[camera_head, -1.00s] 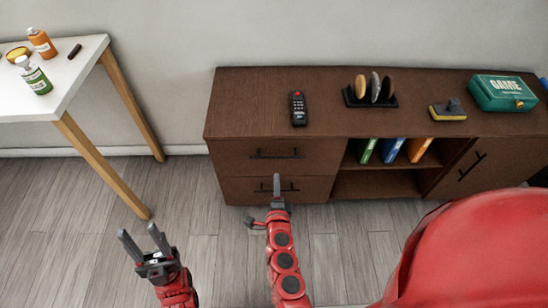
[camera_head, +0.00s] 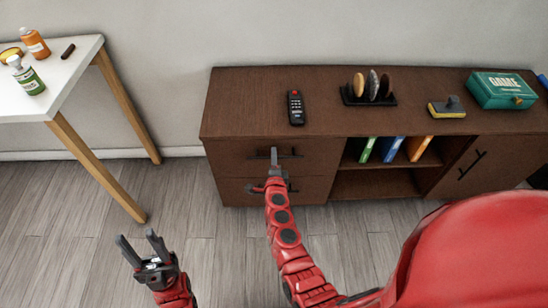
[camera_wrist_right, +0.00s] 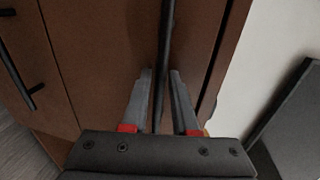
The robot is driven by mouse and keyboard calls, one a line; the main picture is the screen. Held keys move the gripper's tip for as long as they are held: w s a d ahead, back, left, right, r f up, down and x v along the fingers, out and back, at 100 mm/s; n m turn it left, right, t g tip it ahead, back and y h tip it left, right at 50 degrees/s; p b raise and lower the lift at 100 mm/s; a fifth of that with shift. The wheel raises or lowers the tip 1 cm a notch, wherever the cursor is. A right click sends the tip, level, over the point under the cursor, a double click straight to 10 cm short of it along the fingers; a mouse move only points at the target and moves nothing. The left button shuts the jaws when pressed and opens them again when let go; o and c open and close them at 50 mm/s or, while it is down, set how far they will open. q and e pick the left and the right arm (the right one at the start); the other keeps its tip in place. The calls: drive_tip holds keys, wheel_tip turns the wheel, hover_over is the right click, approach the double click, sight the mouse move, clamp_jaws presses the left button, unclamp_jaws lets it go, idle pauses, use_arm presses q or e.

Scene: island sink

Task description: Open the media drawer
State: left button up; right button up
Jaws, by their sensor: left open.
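The brown media cabinet (camera_head: 240,100) has two stacked drawers on its left side. The upper drawer (camera_head: 225,157) is closed and has a black bar handle (camera_head: 291,156). My right gripper (camera_head: 274,154) is at the middle of this handle. In the right wrist view, its two fingers (camera_wrist_right: 160,75) stand on either side of the bar (camera_wrist_right: 164,60), with small gaps showing, so it looks open around it. The lower drawer (camera_head: 236,192) is closed too; its handle is partly hidden behind my right gripper. My left gripper (camera_head: 138,237) is open and empty above the floor, left of the cabinet.
A white table (camera_head: 62,75) with bottles is at left. The floor before the drawers is clear.

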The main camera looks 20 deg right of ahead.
clamp_jaws()
idle(1.3)
